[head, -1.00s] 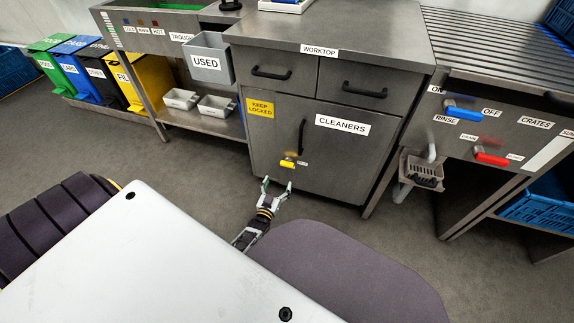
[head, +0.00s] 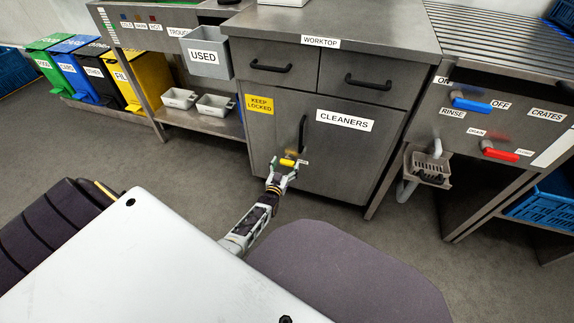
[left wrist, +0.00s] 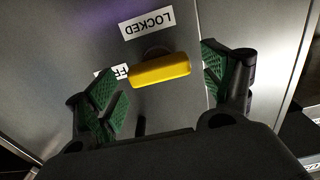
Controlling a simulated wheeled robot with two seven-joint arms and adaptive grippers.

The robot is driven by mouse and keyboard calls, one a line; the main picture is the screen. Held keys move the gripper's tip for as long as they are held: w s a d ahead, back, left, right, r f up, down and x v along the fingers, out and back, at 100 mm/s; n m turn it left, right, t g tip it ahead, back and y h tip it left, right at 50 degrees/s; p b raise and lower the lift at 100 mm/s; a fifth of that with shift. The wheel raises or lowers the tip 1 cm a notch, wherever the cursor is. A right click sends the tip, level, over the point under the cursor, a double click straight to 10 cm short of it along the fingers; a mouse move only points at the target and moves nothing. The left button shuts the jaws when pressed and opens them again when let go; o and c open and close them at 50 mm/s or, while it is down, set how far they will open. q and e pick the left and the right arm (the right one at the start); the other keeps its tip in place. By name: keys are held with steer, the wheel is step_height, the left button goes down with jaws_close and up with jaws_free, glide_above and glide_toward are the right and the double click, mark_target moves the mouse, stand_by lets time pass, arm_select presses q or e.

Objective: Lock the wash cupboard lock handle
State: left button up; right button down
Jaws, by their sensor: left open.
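The yellow lock handle (head: 288,162) sits low on the front of the steel wash cupboard (head: 345,165), below the black door pull. In the left wrist view the handle (left wrist: 160,70) lies nearly level across the picture. A LOCKED label (left wrist: 147,22) shows on one side of it, and another label (left wrist: 112,72), partly hidden, is by its left end. My left gripper (head: 285,168) is at the handle. Its green-padded fingers (left wrist: 160,85) are open, one on each side of the handle, with gaps at both ends. My right gripper is not in view.
A KEEP LOCKED sign (head: 260,104) and a CLEANERS label (head: 345,120) are on the cupboard. A blue handle (head: 472,103) and a red handle (head: 500,152) are on the unit at right. Coloured bins (head: 80,70) stand at left.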

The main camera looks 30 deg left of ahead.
arm_select(q)
steer(key=shift+b+x, duration=0.35)
steer(key=shift+x, duration=0.75)
steer(key=c, duration=1.5)
steer(key=shift+o, duration=0.2)
